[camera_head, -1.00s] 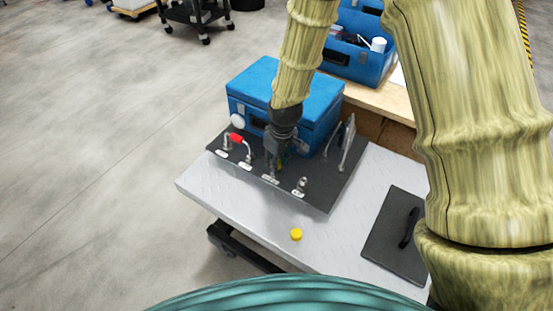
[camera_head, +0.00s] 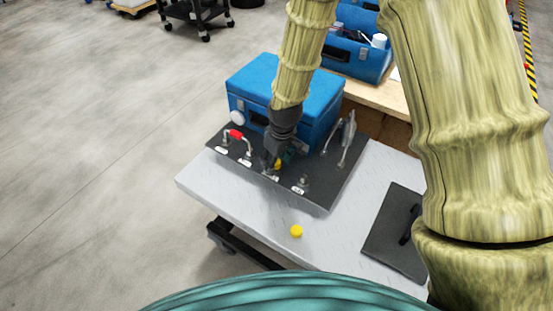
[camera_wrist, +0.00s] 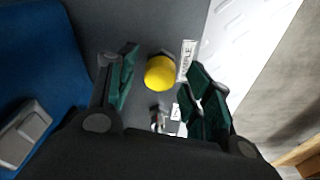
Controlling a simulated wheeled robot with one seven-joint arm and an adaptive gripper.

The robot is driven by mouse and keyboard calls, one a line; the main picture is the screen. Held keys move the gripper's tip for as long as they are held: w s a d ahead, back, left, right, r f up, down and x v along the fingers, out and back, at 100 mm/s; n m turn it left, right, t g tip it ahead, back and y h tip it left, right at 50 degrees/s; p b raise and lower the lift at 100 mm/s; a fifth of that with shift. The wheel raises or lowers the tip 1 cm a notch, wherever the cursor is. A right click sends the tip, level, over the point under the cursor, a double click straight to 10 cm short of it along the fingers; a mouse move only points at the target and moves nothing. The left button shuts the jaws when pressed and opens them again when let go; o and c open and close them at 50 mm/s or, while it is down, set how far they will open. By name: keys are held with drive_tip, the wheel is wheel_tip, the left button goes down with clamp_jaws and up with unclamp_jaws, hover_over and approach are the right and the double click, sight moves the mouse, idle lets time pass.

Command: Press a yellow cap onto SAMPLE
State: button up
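A yellow cap (camera_wrist: 160,72) sits on a fitting of the dark panel beside a label (camera_wrist: 187,58) that seems to end in "PLE". A bit of grey fitting shows at its edge. In the head view this cap (camera_head: 278,165) shows partly behind my gripper (camera_head: 276,160). In the wrist view my gripper (camera_wrist: 160,92) is open, with its green-padded fingers apart on either side of the cap and not touching it. A second yellow cap (camera_head: 296,231) lies on the grey table top near its front edge.
The dark panel (camera_head: 325,195) also carries a red-handled valve (camera_head: 236,134), a bare fitting (camera_head: 303,181) and a tall metal handle (camera_head: 347,140). A blue case (camera_head: 257,75) stands close behind. A dark plate with a handle (camera_head: 385,247) lies at right.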

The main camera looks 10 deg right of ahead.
drive_tip(key=shift+r, duration=0.1)
wheel_tip(320, 180, up, 12)
drive_tip(key=s, duration=0.1)
drive_tip(key=shift+s+d, duration=0.25)
drive_tip(key=shift+d, duration=0.15)
idle(0.4)
drive_tip(key=shift+f, duration=0.2)
